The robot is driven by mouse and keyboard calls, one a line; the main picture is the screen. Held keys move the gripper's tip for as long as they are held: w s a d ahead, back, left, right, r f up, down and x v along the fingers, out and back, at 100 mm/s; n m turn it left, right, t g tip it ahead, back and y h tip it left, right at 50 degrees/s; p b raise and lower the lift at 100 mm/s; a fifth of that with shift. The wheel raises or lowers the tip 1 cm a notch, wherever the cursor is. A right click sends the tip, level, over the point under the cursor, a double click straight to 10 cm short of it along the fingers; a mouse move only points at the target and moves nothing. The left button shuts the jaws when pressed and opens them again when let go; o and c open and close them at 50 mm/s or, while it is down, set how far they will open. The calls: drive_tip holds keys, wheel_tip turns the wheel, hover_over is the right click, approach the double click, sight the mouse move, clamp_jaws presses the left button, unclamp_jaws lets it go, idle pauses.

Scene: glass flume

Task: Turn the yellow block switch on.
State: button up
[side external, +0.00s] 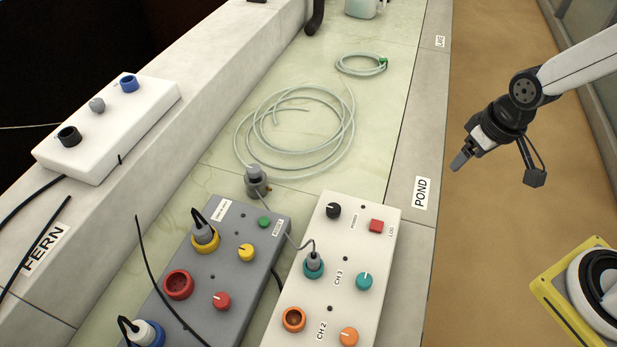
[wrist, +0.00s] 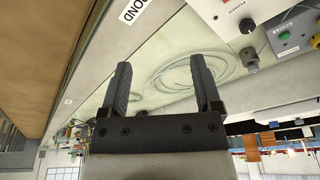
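The yellow knob (side external: 246,252), which I take as the yellow block switch, sits on the grey box (side external: 225,279). To its left, a plug with a black cable stands in the yellow socket (side external: 205,240). The knob's setting is too small to read. A sliver of yellow shows at the right edge of the wrist view (wrist: 316,41). My gripper (side external: 461,161) hangs over the brown floor, to the right of the boxes and well apart from them. In the wrist view its two fingers (wrist: 160,70) are spread with nothing between them.
The white box (side external: 378,248) with knobs and a red button stands right of the grey box. A grey plug and cable rise from its teal socket. A coiled hose (side external: 345,140) lies behind. Another white box (side external: 107,125) sits on the left ledge. Loose black cables cross the front left.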

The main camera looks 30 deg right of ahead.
drive_tip(key=w+a+f+n+y, duration=0.1)
drive_tip(key=w+a+n, duration=0.3)
drive_tip(key=w+a, duration=0.35)
drive_tip(key=n+g+y, duration=0.3)
drive_tip(key=n, duration=1)
approach(246, 250)
drive_tip(key=f, duration=0.1)
drive_tip(key=shift+s+a+f, duration=0.15)
drive_tip(key=shift+a+f, duration=0.05)
drive_tip(key=shift+f, duration=0.1)
drive_tip(key=shift+x, duration=3.75)
clamp_jaws()
